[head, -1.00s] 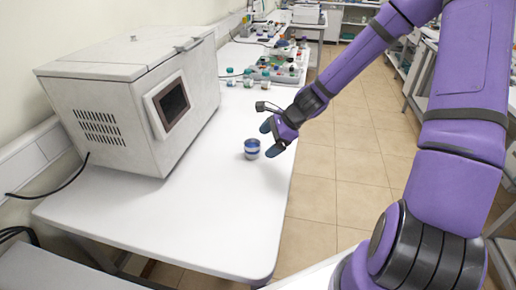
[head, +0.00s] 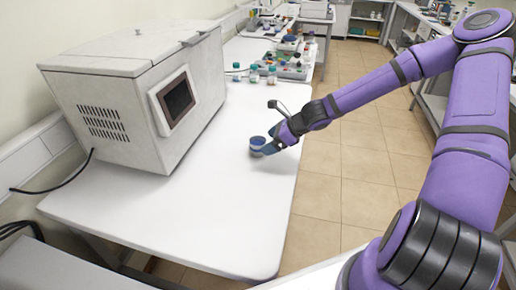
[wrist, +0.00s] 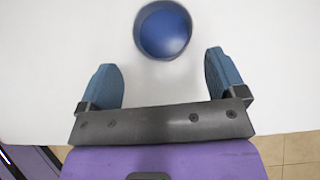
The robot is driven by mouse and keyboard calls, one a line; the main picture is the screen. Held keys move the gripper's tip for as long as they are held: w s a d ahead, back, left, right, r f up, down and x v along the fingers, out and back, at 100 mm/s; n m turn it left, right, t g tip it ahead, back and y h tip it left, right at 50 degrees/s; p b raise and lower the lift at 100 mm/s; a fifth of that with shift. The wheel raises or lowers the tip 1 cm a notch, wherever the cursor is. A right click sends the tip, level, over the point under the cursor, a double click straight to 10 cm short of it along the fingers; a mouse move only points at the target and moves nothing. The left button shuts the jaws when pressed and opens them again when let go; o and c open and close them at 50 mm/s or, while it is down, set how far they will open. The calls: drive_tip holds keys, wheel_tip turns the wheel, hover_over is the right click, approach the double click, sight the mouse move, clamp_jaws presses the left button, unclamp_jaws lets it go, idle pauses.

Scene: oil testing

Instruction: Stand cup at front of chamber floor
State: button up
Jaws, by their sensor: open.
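A small cup (head: 257,144), blue inside with a metallic band, stands upright on the white table near its right edge. My gripper (head: 266,145) is open, low over the table beside the cup. In the wrist view the cup (wrist: 163,30) lies just beyond the two blue fingertips of my gripper (wrist: 163,75), roughly centred between them, with nothing held. The grey-white box-shaped chamber (head: 120,100) stands at the left of the table with its lid down. Its inside and floor are hidden.
The white table (head: 180,220) is clear in front of and right of the chamber. Several small bottles (head: 253,74) and a tray of samples (head: 292,68) stand farther back. A tiled floor (head: 335,190) lies right of the table.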

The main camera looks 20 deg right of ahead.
sight(256, 142)
drive_tip(key=shift+w+r+x, duration=0.15)
drive_tip(key=shift+w+x, duration=0.05)
drive_tip(key=shift+x, duration=0.9)
drive_tip(key=shift+w+r+x, duration=0.1)
drive_tip(key=shift+w+x, duration=0.05)
drive_tip(key=shift+x, duration=1.85)
drive_tip(key=c, duration=1.2)
drive_tip(key=shift+o, duration=0.2)
drive_tip(key=shift+r, duration=0.1)
